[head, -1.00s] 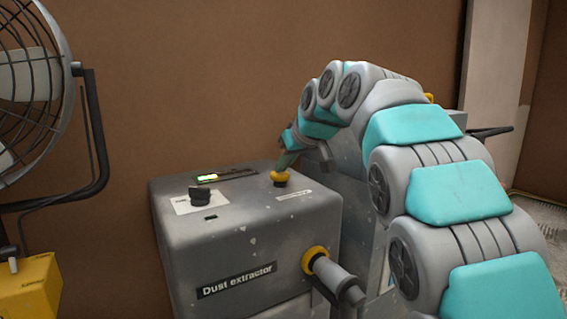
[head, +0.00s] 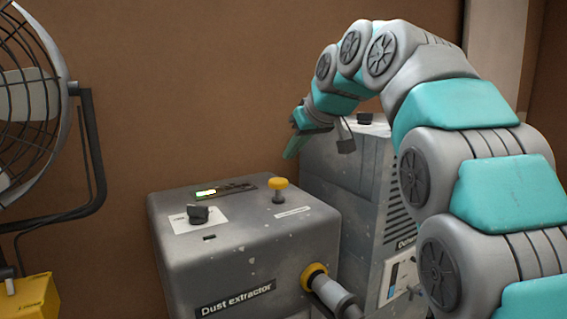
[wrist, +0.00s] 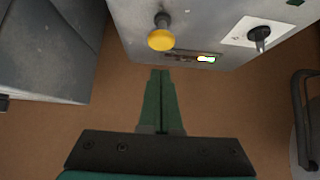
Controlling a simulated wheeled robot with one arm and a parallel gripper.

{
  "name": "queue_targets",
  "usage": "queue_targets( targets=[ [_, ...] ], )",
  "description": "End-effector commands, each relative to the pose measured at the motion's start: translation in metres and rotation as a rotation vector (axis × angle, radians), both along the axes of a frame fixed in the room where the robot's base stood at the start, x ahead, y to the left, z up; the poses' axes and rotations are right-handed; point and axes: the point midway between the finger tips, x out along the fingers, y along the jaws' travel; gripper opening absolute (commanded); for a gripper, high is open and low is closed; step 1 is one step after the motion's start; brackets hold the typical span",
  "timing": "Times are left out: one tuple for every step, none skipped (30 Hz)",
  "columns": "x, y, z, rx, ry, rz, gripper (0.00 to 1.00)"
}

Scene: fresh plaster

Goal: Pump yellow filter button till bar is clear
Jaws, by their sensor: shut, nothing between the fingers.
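The yellow filter button (head: 279,184) stands raised on its stem on top of the grey dust extractor (head: 240,245). It also shows in the wrist view (wrist: 161,38). The bar display (head: 225,190) lies behind the button and black knob, with a lit green and whitish part at its left end and the rest dark. In the wrist view the bar (wrist: 195,57) shows a bright lit end. My gripper (head: 289,156) is shut and empty, above and behind the button, apart from it. Its green fingers (wrist: 160,75) lie together in the wrist view.
A black knob (head: 198,213) sits on a white plate left of the button. A second grey machine (head: 345,170) stands right, and a fan (head: 30,110) left. A brown wall is behind.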

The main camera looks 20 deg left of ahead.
Motion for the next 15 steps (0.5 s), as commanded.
queue_targets(
  targets=[
    [-0.005,-0.006,0.008,0.001,-0.001,0.0,0.0],
    [-0.007,-0.009,0.012,0.001,-0.001,0.0,0.0],
    [-0.01,-0.012,0.016,0.001,-0.001,0.0,0.0],
    [-0.012,-0.014,0.019,0.001,-0.002,-0.001,0.0],
    [-0.013,-0.015,0.022,0.001,-0.002,-0.001,0.0],
    [-0.015,-0.017,0.024,0.001,-0.002,-0.001,0.0],
    [-0.016,-0.018,0.025,0.001,-0.002,-0.001,0.0],
    [-0.016,-0.019,0.026,0.001,-0.001,0.0,0.0],
    [-0.017,-0.02,0.027,0.001,-0.001,0.0,0.0],
    [-0.017,-0.02,0.027,0.0,0.0,0.0,0.0],
    [-0.017,-0.02,0.027,0.0,0.0,0.0,0.0],
    [-0.017,-0.02,0.027,0.0,0.0,0.0,0.0],
    [-0.017,-0.02,0.027,0.0,0.0,0.0,0.0],
    [-0.017,-0.02,0.027,0.0,0.0,0.0,0.0],
    [-0.017,-0.02,0.026,0.0,0.0,0.0,0.0]
  ],
)
